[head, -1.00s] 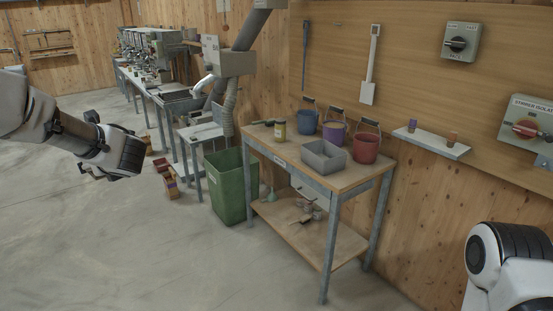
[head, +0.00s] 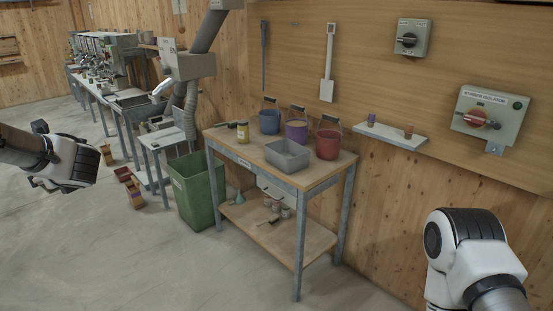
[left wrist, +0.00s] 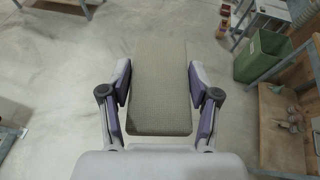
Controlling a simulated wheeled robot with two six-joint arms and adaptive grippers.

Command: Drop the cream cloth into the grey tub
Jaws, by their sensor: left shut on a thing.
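The grey tub (head: 302,157) stands upright on the wooden-topped workbench, in front of the buckets. No contents can be made out in it. My left gripper (head: 38,184) is at the left edge of the head view, well away from the bench. In the left wrist view my left gripper (left wrist: 160,92) is shut on the cream cloth (left wrist: 161,85), which looks like a flat, woven, grey-beige rectangle between the fingers, above the concrete floor. In the head view the cloth cannot be made out. My right arm shows at the lower right, but its gripper is out of view.
Open floor lies between my left gripper and the bench.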

